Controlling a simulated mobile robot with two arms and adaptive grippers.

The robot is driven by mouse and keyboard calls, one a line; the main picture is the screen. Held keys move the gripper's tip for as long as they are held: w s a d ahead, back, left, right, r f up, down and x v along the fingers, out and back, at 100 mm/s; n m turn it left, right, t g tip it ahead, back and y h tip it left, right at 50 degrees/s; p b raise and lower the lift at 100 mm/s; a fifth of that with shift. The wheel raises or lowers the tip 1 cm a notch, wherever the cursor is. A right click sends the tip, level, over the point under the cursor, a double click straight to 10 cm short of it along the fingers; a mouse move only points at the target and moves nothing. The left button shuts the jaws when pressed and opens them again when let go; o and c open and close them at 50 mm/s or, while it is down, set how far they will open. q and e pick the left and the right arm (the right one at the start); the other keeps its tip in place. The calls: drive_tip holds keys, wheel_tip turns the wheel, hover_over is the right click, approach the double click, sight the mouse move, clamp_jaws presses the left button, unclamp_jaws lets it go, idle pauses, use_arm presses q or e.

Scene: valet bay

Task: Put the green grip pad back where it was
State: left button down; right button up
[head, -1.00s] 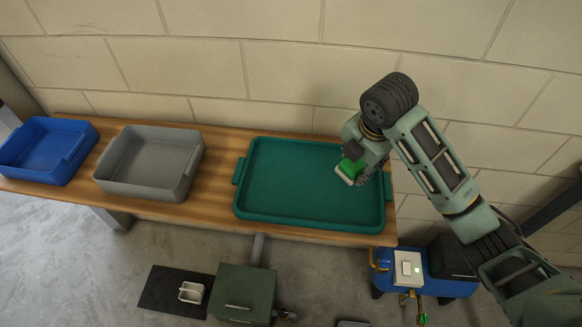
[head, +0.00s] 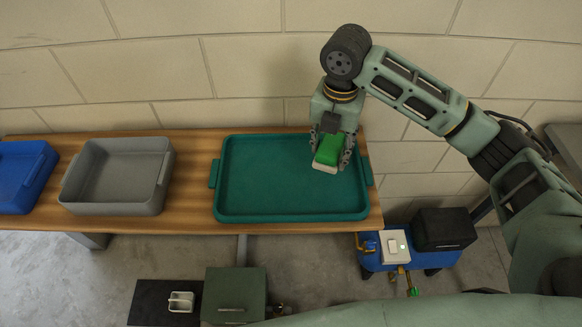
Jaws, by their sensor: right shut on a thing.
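The green grip pad (head: 328,150), a bright green block with a pale lower face, is held between the fingers of my right gripper (head: 331,160). The gripper is shut on it and points downward. Both are over the right part of the green tray (head: 265,217), near its back edge. I cannot tell how high above the tray the pad is. The tray looks empty elsewhere. My left gripper is not in view.
A grey bin (head: 113,208) and a blue bin (head: 18,206), both empty, stand on the wooden bench (head: 192,190) left of the tray. Below are a blue machine (head: 368,262) with a white switch box (head: 395,249), and a dark green box (head: 235,287).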

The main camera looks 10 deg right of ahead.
drive_tip(key=w+a+f, duration=0.1)
drive_tip(key=a, duration=0.1)
drive_tip(key=w+a+f+p, duration=0.1)
drive_tip(key=a+f, duration=0.1)
drive_tip(key=a, duration=0.1)
drive_tip(key=w+a+f, duration=0.1)
drive_tip(key=a+f, duration=0.1)
drive_tip(key=a, duration=0.1)
drive_tip(key=shift+w+a+f+p, duration=0.2)
drive_tip(key=shift+w+p, duration=0.05)
drive_tip(key=shift+p, duration=0.1)
wheel_tip(320, 180, down, 3)
drive_tip(key=shift+s+f+p, duration=0.1)
drive_tip(key=shift+p, duration=0.5)
drive_tip(key=shift+f, duration=0.45)
drive_tip(key=o, duration=1)
drive_tip(key=shift+f, duration=0.1)
wheel_tip(320, 180, up, 12)
drive_tip(key=b, duration=0.2)
drive_tip(key=shift+b, duration=0.35)
